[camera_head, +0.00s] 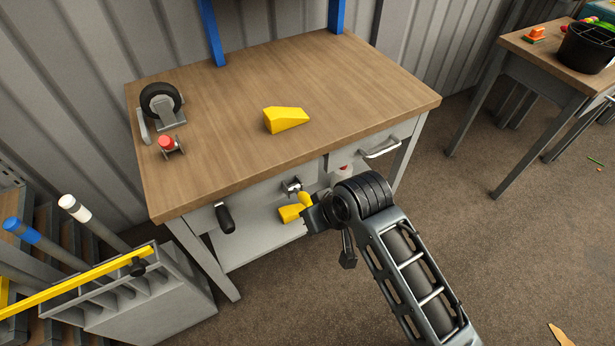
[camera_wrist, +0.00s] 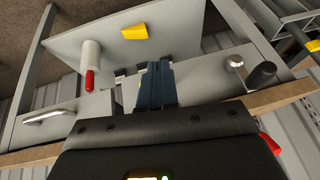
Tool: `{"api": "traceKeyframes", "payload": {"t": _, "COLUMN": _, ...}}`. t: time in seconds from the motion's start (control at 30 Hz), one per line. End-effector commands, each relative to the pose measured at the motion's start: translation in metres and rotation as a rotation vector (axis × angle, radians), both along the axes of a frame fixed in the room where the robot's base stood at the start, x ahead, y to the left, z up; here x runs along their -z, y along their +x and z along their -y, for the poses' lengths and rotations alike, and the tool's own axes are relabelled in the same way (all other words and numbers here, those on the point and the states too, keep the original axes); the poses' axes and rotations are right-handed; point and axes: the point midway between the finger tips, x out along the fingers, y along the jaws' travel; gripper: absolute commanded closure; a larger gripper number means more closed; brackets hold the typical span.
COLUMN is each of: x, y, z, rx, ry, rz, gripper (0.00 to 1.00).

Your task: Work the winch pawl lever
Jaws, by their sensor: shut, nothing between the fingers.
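My gripper (camera_head: 310,210) is low in front of the workbench, and its closed dark fingers also show in the wrist view (camera_wrist: 157,85). Nothing shows between them. A small metal fitting (camera_head: 291,186) is on the bench front just beyond the fingertips. Grey metal parts beside the fingers in the wrist view (camera_wrist: 120,75) may be the same fitting, partly hidden by them. I cannot tell whether the fingers touch it. A crank with a black grip (camera_head: 225,218) sticks out of the front to the left; it also shows in the wrist view (camera_wrist: 262,76). I cannot clearly identify the pawl lever.
The wooden bench top (camera_head: 230,100) holds a yellow wedge (camera_head: 285,119), a black-wheeled caster (camera_head: 160,101) and a red-topped part (camera_head: 167,144). A drawer handle (camera_head: 381,149) projects right of the gripper. A grey rack (camera_head: 150,300) stands lower left.

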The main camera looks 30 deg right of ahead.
Motion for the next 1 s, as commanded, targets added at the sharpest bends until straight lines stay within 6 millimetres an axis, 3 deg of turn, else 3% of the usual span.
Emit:
{"api": "traceKeyframes", "payload": {"t": 0.03, "x": -0.016, "y": 0.018, "z": 0.004, "rx": -0.007, "ry": -0.005, "rz": -0.026, "gripper": 1.0}}
{"api": "traceKeyframes", "payload": {"t": 0.1, "x": -0.032, "y": 0.036, "z": 0.009, "rx": -0.018, "ry": -0.011, "rz": -0.079, "gripper": 1.0}}
{"api": "traceKeyframes", "payload": {"t": 0.3, "x": -0.088, "y": 0.077, "z": 0.028, "rx": -0.042, "ry": -0.038, "rz": -0.226, "gripper": 1.0}}
{"api": "traceKeyframes", "payload": {"t": 0.53, "x": -0.135, "y": 0.097, "z": 0.044, "rx": -0.052, "ry": -0.062, "rz": -0.337, "gripper": 1.0}}
{"api": "traceKeyframes", "payload": {"t": 0.73, "x": -0.137, "y": 0.099, "z": 0.046, "rx": -0.054, "ry": -0.066, "rz": -0.362, "gripper": 1.0}}
{"api": "traceKeyframes", "payload": {"t": 1.0, "x": -0.094, "y": 0.102, "z": 0.043, "rx": -0.055, "ry": -0.066, "rz": -0.364, "gripper": 1.0}}
